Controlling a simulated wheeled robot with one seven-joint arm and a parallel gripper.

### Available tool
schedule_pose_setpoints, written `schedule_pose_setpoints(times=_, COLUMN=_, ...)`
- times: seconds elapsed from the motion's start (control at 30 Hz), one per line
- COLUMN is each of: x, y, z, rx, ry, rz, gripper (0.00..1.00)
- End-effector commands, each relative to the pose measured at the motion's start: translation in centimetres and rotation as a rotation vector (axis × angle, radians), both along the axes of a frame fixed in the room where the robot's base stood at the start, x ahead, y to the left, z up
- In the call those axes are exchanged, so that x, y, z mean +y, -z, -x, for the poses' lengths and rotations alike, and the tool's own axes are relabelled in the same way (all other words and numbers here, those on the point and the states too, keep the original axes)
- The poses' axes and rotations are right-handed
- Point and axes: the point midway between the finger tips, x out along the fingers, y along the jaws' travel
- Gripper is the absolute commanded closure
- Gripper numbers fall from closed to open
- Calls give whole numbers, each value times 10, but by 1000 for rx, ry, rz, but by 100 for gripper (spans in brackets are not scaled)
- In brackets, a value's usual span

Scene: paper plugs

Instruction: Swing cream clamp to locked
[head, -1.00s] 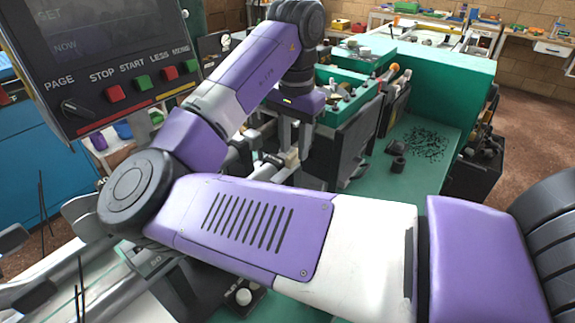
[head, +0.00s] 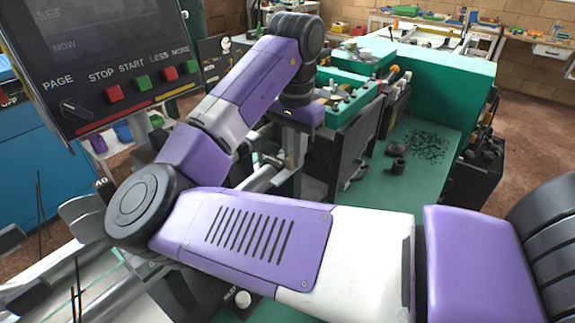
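My gripper (head: 290,160) points down among the grey metal parts of the machine, left of a dark box-shaped housing (head: 345,150). Its fingers are small here and partly merge with the metal behind them, so I cannot tell whether they are open or shut. I cannot clearly pick out the cream clamp; the spot around the fingertips is crowded and partly covered by my purple and white arm. Whether the gripper touches the clamp does not show.
A control panel (head: 110,60) with red and green buttons hangs at upper left, close to my arm. A green machine bed (head: 400,185) with dark scraps lies at right, backed by a teal guard (head: 435,80). Grey rails (head: 75,285) run at lower left.

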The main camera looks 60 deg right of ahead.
Motion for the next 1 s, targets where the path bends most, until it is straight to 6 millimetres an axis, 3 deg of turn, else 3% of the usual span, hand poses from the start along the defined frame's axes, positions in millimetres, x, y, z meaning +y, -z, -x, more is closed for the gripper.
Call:
schedule_pose_setpoints(times=0.37, x=0, y=-1, z=0, rx=0, ry=41, rz=1, gripper=100)
schedule_pose_setpoints(times=1.0, x=0, y=-1, z=0, rx=-1, ry=842, rz=1, gripper=100)
